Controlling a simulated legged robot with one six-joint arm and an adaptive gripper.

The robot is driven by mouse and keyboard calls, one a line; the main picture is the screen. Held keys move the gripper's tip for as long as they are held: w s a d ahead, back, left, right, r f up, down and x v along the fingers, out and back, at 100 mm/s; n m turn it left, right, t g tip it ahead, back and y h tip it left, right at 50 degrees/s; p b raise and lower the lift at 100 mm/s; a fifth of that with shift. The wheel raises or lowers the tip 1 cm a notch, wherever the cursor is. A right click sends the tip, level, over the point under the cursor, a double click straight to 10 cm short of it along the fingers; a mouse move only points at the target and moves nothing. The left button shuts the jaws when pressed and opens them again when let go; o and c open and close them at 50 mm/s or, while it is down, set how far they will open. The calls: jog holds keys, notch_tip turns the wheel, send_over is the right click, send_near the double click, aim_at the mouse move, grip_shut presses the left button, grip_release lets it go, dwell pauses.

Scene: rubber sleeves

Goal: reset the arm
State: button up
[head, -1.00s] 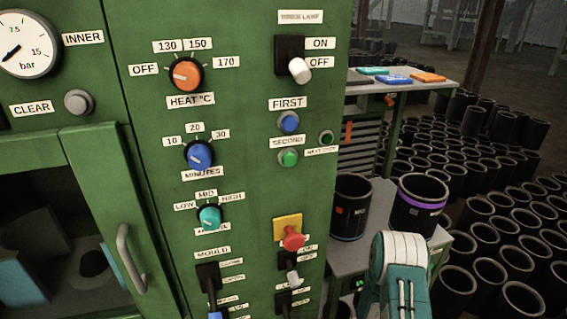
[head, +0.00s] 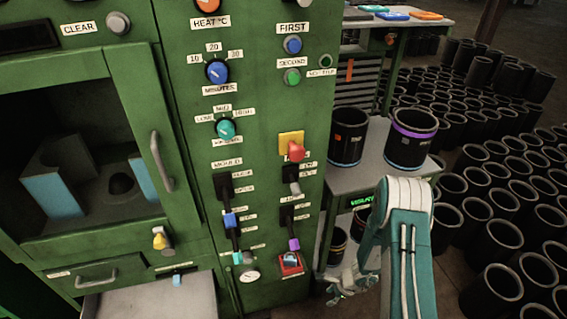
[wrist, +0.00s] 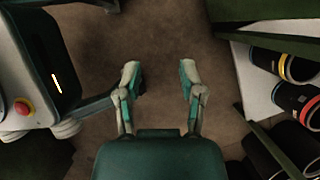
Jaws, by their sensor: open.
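My arm, teal with a white joint cover, shows at the lower right of the head view. My gripper (head: 345,287) hangs low in front of the green machine's right edge, beside the small table. In the wrist view my gripper (wrist: 159,78) is open, its two fingers wide apart, with only brown floor between them. It holds nothing and touches nothing that I can see.
The green machine (head: 265,180) with knobs and levers stands at left, close to my gripper. Two black sleeves (head: 412,140) stand on a grey table (head: 372,176). Rows of sleeves (head: 490,210) cover the floor at right. Banded sleeves (wrist: 285,63) lie right in the wrist view.

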jog(key=w+a+r+n+t, duration=0.15)
jog(key=r+n, duration=0.35)
jog(key=r, duration=1.2)
jog(key=w+a+r+n, duration=0.15)
jog(key=r+n, duration=0.35)
jog(key=r, duration=1.1)
jog(key=s+d+r+n+t+h, duration=0.1)
jog(key=s+r+n, duration=0.3)
jog(key=s+r, duration=0.6)
jog(key=s+d+r+n+t+h, duration=0.1)
jog(key=s+r+n, duration=0.4)
jog(key=s+r, duration=0.5)
jog(key=s+t+h, duration=0.1)
jog(key=h, duration=0.1)
jog(key=shift+d+h, duration=0.3)
jog(key=shift+w+a+t, duration=0.1)
jog(key=shift+t, duration=0.15)
